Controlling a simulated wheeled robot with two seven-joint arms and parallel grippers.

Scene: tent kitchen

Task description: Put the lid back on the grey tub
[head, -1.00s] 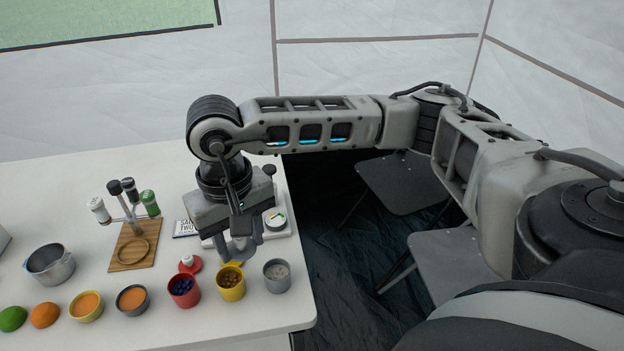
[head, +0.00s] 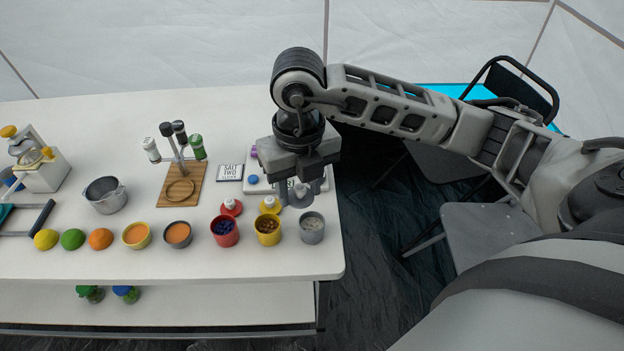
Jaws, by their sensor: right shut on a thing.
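The grey tub (head: 312,232) stands open at the right end of a row of tubs near the table's front right corner, with pale contents showing. My right gripper (head: 299,194) points down just behind it and slightly to its left. It is shut on what seems to be the grey lid, with a pale knob between the fingers. The fingers hide most of the lid, and I cannot tell its exact height above the table. My left gripper is out of view.
A yellow tub (head: 268,232) and a red tub (head: 224,233) stand open to the left. The yellow lid (head: 269,204) and red lid (head: 231,207) lie behind them. The table's right edge is close.

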